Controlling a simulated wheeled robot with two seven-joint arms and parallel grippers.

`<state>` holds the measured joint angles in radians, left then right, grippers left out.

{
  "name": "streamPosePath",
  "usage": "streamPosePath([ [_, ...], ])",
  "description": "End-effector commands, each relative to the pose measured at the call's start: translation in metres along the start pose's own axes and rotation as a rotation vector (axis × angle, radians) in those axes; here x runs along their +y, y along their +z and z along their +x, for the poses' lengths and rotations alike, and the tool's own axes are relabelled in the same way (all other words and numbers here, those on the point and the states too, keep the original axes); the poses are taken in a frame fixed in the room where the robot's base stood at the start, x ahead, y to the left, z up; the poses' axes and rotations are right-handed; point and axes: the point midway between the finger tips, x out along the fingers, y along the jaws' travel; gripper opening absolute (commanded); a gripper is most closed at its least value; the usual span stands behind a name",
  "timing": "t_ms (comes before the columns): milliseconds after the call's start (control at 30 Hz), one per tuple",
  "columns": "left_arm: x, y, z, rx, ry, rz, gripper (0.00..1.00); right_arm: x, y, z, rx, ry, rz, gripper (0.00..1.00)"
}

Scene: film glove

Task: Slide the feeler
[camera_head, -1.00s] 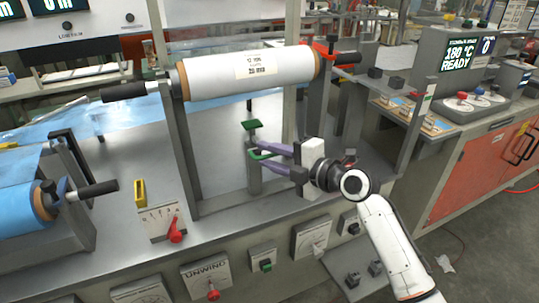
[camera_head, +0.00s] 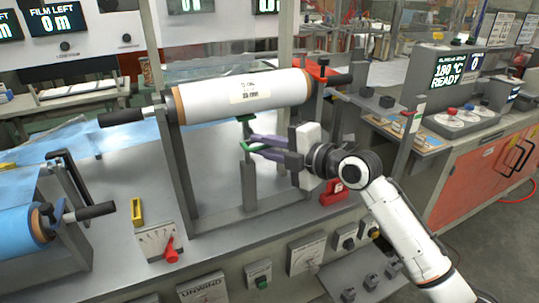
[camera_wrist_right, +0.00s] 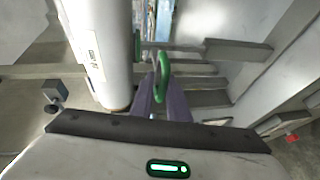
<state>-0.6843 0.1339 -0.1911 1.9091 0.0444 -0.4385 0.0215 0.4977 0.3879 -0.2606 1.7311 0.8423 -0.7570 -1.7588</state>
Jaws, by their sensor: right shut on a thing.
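The feeler has a green pad (camera_head: 246,118) on top and a green loop handle (camera_head: 258,149) below it, carried on a grey post (camera_head: 249,185). The pad is right by the underside of the white film roll (camera_head: 242,92); I cannot tell whether they touch. My right gripper (camera_head: 252,146) has its purple fingers shut on the green handle. The right wrist view shows the green loop (camera_wrist_right: 162,75) between the fingertips, beside the white roll (camera_wrist_right: 98,45). My left gripper is not in view.
A grey frame (camera_head: 187,190) holds the roll, with a black handle (camera_head: 122,117) at its left end. A blue film roll (camera_head: 18,232) sits at the left. A red-knobbed dial (camera_head: 158,242) and several control boxes line the front edge.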

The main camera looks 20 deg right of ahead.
Motion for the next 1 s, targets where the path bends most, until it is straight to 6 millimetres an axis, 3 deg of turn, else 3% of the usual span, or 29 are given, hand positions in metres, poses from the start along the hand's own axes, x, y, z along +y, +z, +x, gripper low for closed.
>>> streamPosePath([
  [267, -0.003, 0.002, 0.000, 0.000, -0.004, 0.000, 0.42, 0.000, 0.001, -0.001, -0.001, -0.001, 0.004, 0.00],
  [300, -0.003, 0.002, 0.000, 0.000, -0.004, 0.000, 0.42, 0.000, 0.001, -0.001, -0.001, -0.001, 0.005, 0.18],
  [367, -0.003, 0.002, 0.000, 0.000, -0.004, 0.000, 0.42, 0.000, 0.001, -0.001, -0.002, -0.001, 0.004, 0.28],
  [733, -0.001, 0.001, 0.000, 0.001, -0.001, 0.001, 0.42, 0.000, 0.002, -0.007, -0.003, 0.001, 0.000, 0.28],
  [1000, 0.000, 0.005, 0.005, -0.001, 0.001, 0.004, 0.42, -0.002, 0.002, -0.054, -0.004, -0.001, -0.005, 0.28],
])
